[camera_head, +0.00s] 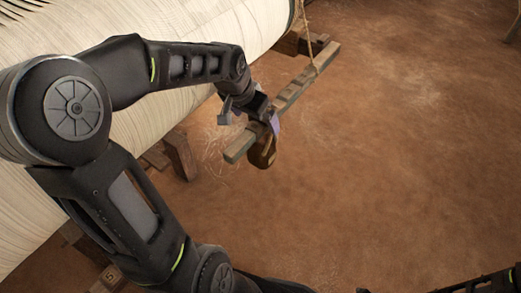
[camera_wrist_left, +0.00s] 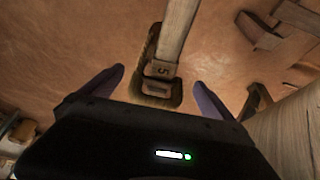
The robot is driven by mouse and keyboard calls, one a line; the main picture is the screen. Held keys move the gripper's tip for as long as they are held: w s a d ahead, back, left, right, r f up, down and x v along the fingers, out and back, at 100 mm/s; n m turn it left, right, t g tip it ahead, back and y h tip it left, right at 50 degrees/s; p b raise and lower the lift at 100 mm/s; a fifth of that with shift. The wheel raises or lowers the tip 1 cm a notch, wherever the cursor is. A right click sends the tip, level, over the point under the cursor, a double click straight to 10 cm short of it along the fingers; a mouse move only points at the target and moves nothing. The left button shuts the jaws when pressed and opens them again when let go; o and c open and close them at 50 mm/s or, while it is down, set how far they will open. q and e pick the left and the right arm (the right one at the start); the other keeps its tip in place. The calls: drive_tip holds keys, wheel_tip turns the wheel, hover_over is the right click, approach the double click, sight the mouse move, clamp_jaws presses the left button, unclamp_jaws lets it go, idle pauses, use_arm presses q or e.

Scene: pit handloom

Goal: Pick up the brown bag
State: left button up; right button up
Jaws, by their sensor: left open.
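The brown bag (camera_head: 262,153) is a small dark brown shape just under the near part of a wooden bar, which hides some of it in the head view. In the left wrist view the brown bag (camera_wrist_left: 174,99) shows around the end of the bar, between my fingers. My left gripper (camera_head: 250,120) is open at the bar, with its purple-grey fingertips spread. In the wrist view the left gripper (camera_wrist_left: 159,77) has one finger on each side of the bag and bar end, with gaps visible. I cannot tell how far below the fingertips the bag lies.
The wooden bar (camera_head: 296,90) slopes up to the right and hangs from a rope (camera_head: 309,45). A large roll of pale threads (camera_head: 205,22) fills the upper left. A wooden post (camera_head: 181,157) stands left of the bag. The brown earth floor (camera_head: 400,150) is clear to the right.

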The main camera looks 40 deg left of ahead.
use_arm(q)
drive_tip(key=w, duration=0.1)
drive_tip(key=w+f+b, duration=0.1)
drive_tip(key=w, duration=0.1)
drive_tip(key=shift+w+f, duration=0.15)
idle(0.5)
drive_tip(key=c, duration=1.7)
drive_tip(key=shift+w+a+r, duration=0.1)
drive_tip(key=shift+r, duration=0.1)
drive_tip(key=shift+c, duration=0.4)
drive_tip(key=shift+r, duration=0.2)
